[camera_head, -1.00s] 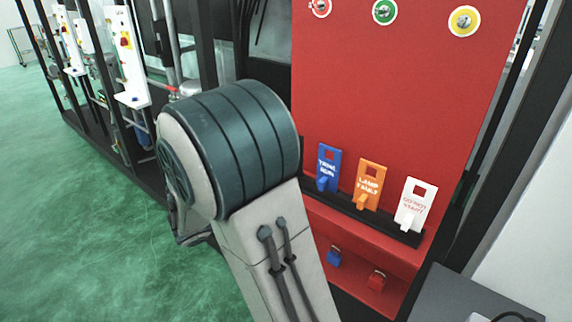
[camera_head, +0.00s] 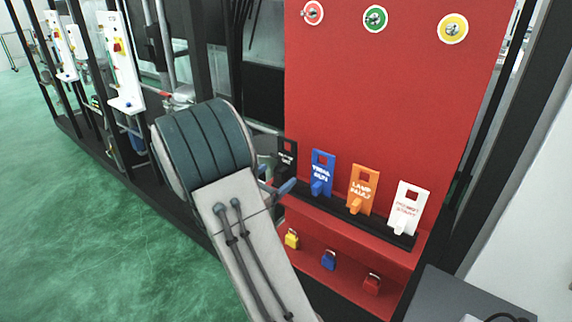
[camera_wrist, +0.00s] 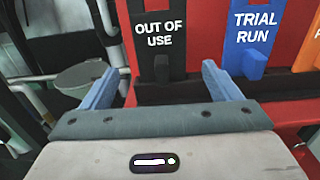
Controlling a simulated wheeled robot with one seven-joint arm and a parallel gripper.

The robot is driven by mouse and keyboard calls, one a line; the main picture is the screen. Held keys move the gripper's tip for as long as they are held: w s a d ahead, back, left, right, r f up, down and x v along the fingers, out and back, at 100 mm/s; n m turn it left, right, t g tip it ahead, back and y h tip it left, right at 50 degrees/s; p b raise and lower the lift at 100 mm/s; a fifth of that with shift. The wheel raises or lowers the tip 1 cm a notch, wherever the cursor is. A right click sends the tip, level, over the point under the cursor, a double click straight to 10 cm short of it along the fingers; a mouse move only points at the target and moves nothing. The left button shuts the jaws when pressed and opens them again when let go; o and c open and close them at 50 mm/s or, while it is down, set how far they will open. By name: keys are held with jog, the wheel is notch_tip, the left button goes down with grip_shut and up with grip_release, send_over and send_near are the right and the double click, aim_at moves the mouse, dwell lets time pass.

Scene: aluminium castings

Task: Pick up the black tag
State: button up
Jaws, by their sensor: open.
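The black tag (camera_wrist: 161,40), lettered "OUT OF USE", stands upright on the dark rack in the wrist view. Its lower tab sticks out towards me. In the head view the black tag (camera_head: 288,152) shows at the left end of the row, partly hidden by my arm. My gripper (camera_wrist: 160,82) is open and empty, with its blue fingers apart. In the wrist view the tag shows between and beyond the fingertips, and neither finger appears to touch it. In the head view one blue finger shows just below the tag.
A blue "TRIAL RUN" tag (camera_head: 322,172), an orange tag (camera_head: 363,187) and a white tag (camera_head: 407,207) stand right of it on the black rack. Yellow (camera_head: 291,238), blue (camera_head: 328,260) and red (camera_head: 372,283) padlocks hang below. The red panel (camera_head: 390,100) rises behind.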

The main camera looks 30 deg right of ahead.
aim_at(280, 172)
jog(key=x, duration=0.2)
jog(key=p+x, duration=0.1)
jog(key=x, duration=0.1)
jog(key=shift+s+r, duration=0.15)
jog(key=shift+r, duration=0.2)
jog(key=shift+d+f, duration=0.1)
jog(key=shift+d, duration=0.2)
jog(key=c, duration=1.1)
